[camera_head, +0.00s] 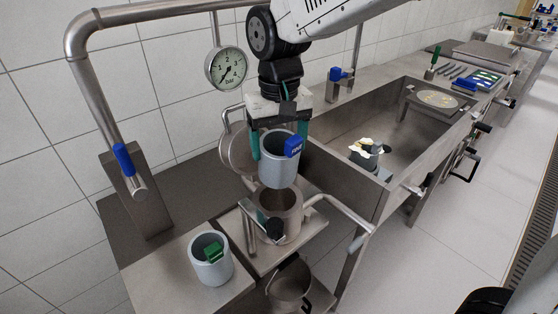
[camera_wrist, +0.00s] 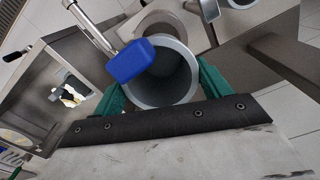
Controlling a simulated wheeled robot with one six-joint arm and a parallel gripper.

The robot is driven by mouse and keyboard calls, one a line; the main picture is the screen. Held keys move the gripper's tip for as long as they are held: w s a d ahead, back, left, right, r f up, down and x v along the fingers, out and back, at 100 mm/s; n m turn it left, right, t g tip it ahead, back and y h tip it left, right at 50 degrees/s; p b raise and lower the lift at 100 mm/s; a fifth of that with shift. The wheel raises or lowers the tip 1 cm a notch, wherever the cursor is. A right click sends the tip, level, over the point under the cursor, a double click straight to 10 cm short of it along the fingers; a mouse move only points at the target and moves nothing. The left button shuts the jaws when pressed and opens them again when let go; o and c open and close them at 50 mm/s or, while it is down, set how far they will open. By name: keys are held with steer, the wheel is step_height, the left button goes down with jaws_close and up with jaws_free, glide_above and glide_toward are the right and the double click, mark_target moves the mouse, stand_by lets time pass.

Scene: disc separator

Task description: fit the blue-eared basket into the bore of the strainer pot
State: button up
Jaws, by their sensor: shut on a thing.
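The blue-eared basket (camera_head: 277,168) is a grey cylinder with a blue ear (camera_head: 293,146) at its rim. My gripper (camera_head: 271,143) has its green fingers on either side of the basket and is shut on it. The basket hangs roughly upright above the strainer pot (camera_head: 281,222), a steel pot with an open top, and looks apart from it. In the wrist view the basket (camera_wrist: 165,90) is between the fingers, with its ear toward the upper left. The pot (camera_wrist: 160,22) shows partly behind it there; its bore is mostly hidden.
A grey basket with a green ear (camera_head: 210,261) stands on the counter at the left. The pot has side handles, and a round lid (camera_head: 237,154) stands raised behind it. A bucket (camera_head: 290,284) is below. A sink (camera_head: 385,130) lies right. A pressure gauge (camera_head: 226,69) and pipe are at the back.

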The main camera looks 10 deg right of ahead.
mark_target(274, 147)
steer(key=shift+r, duration=0.4)
steer(key=shift+w+a+f+m+g, duration=0.15)
steer(key=shift+w+f+g, duration=0.15)
steer(key=shift+f, duration=0.85)
steer(key=shift+w+f+m+g, duration=0.1)
steer(key=shift+w+f+g, duration=0.25)
steer(key=shift+f, duration=0.85)
steer(key=shift+w+a+f+m+g, duration=0.15)
steer(key=shift+f+g, duration=0.3)
steer(key=shift+f, duration=0.7)
steer(key=shift+d, duration=0.1)
steer(key=shift+f, duration=3.85)
steer(key=o, duration=1.3)
steer(key=shift+c, duration=0.2)
steer(key=shift+w+r, duration=0.25)
steer(key=shift+r, duration=1)
steer(key=shift+w+r, duration=0.2)
steer(key=shift+r, duration=1.1)
steer(key=shift+w+r, duration=0.25)
steer(key=shift+r, duration=1)
